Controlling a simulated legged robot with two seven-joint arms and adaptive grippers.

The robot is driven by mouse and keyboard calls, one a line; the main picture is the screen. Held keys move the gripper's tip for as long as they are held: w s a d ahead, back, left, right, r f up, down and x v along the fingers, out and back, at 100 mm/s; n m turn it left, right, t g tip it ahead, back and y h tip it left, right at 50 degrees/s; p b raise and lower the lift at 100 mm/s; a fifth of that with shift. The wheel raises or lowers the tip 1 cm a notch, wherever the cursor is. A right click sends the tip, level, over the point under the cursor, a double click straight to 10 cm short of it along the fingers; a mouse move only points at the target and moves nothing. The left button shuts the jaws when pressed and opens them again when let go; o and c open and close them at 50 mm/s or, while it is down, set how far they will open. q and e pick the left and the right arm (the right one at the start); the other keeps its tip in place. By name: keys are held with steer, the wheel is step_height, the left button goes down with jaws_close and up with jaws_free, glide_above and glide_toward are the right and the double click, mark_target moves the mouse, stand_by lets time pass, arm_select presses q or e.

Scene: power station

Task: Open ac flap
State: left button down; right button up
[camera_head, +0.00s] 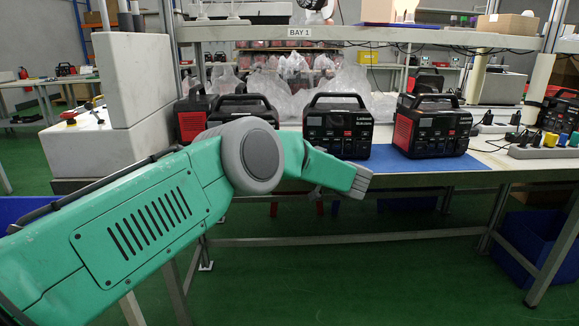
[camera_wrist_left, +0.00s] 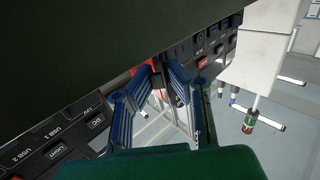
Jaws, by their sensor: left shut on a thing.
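The black power station (camera_head: 338,125) with a carry handle stands on a blue mat on the bench, in the middle of the head view. My left arm comes in from the left in front of it, and its fingers are mostly hidden there. In the left wrist view the front panel (camera_wrist_left: 75,128) runs diagonally, with USB, DC and light labels. My left gripper (camera_wrist_left: 163,80) has its blue fingers at the panel, beside a red part (camera_wrist_left: 146,68). The fingertips are closed on a thin dark piece that looks like the AC flap. My right gripper is not in view.
Another power station (camera_head: 432,125) with a red side stands to the right on the blue mat (camera_head: 445,164). More stand at left, behind my arm. Clear plastic bags (camera_head: 345,88) lie behind. A power strip (camera_head: 545,152) with plugs is at far right. A shelf runs above.

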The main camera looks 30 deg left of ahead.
arm_select(q)
steer(key=shift+w+r+n+g+b, duration=0.1)
steer(key=shift+w+n+g+b, duration=0.15)
steer(key=shift+g+b, duration=0.25)
steer(key=shift+r, duration=0.1)
steer(key=c, duration=1.6)
jaws_free()
steer(key=shift+s, duration=0.1)
steer(key=shift+d, duration=0.35)
steer(key=v, duration=1.1)
steer(key=shift+d+f, duration=0.2)
steer(key=shift+f, duration=0.05)
